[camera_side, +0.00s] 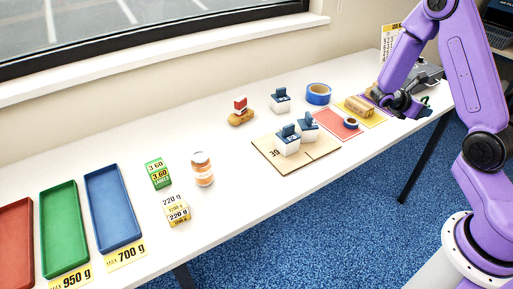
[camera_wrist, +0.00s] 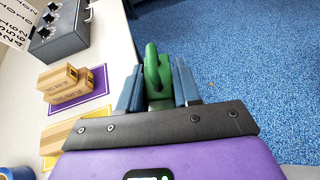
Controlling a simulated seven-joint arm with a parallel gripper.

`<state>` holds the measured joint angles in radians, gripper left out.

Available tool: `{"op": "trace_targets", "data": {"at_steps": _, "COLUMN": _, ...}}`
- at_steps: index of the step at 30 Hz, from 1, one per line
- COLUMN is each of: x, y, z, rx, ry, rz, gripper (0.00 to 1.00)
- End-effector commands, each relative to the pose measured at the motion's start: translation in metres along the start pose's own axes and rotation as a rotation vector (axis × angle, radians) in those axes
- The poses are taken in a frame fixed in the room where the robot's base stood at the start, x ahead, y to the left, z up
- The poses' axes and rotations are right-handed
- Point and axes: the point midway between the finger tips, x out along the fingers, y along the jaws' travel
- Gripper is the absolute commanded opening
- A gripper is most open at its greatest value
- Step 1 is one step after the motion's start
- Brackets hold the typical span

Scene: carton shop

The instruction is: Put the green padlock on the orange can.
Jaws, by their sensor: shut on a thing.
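My gripper (camera_wrist: 157,86) is shut on the green padlock (camera_wrist: 152,70), which sits between the two blue fingers in the wrist view. In the side view, my gripper (camera_side: 416,108) is over the far right end of the table, near its front edge, and only a little of the green padlock (camera_side: 426,101) shows. The orange can (camera_side: 203,172), a small orange jar-like cylinder with a pale lid, stands upright at the table's middle left, far from my gripper. Nothing rests on its top.
A green box (camera_side: 158,173) and a yellow-white box (camera_side: 177,209) stand close to the can. Blue-and-white blocks (camera_side: 288,146) stand on a tan board (camera_side: 268,152). Red, green and blue trays (camera_side: 112,208) lie at left.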

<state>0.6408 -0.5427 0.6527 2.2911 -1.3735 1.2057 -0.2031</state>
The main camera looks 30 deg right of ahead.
Motion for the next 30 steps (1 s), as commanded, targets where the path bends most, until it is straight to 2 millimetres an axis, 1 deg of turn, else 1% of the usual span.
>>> {"op": "trace_targets", "data": {"at_steps": 8, "x": -0.032, "y": -0.033, "z": -0.025, "rx": 0.135, "ry": 0.002, "rz": -0.325, "gripper": 0.00}}
{"op": "trace_targets", "data": {"at_steps": 14, "x": -0.067, "y": -0.054, "z": -0.050, "rx": 0.243, "ry": 0.007, "rz": -0.582, "gripper": 0.00}}
{"op": "trace_targets", "data": {"at_steps": 18, "x": -0.097, "y": -0.067, "z": -0.069, "rx": 0.323, "ry": 0.009, "rz": -0.771, "gripper": 0.00}}
{"op": "trace_targets", "data": {"at_steps": 23, "x": -0.136, "y": -0.076, "z": -0.090, "rx": 0.419, "ry": 0.012, "rz": -0.991, "gripper": 0.00}}
{"op": "trace_targets", "data": {"at_steps": 29, "x": -0.191, "y": -0.083, "z": -0.115, "rx": 0.540, "ry": 0.014, "rz": -1.267, "gripper": 0.00}}
{"op": "trace_targets", "data": {"at_steps": 30, "x": -0.203, "y": -0.084, "z": -0.119, "rx": 0.563, "ry": 0.015, "rz": -1.321, "gripper": 0.00}}
